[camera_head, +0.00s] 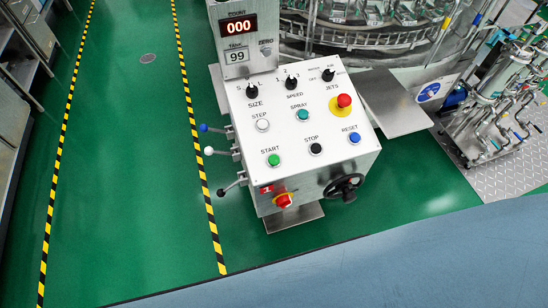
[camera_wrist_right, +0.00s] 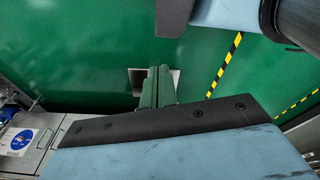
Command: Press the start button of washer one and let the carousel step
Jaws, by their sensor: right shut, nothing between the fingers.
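The control console (camera_head: 240,152) stands in the middle of the head view with its sloped panel facing up. The green start button (camera_head: 273,160) is at its lower left, beside the black stop button (camera_head: 316,148). The counter display (camera_head: 239,26) reads 000. Part of the carousel (camera_head: 365,35) with glass vessels shows behind it. In the right wrist view, my right gripper (camera_wrist_right: 159,70) is shut and empty, its fingers over the green floor and a metal plate. No button shows in that view. My left gripper is in neither view.
A red emergency stop (camera_head: 343,101) sits on the panel. Levers (camera_head: 222,153) stick out at the console's left side and a black handwheel (camera_head: 344,187) at its front. A pipe stand (camera_head: 490,110) is at right. The green floor (camera_head: 130,150) at left is clear.

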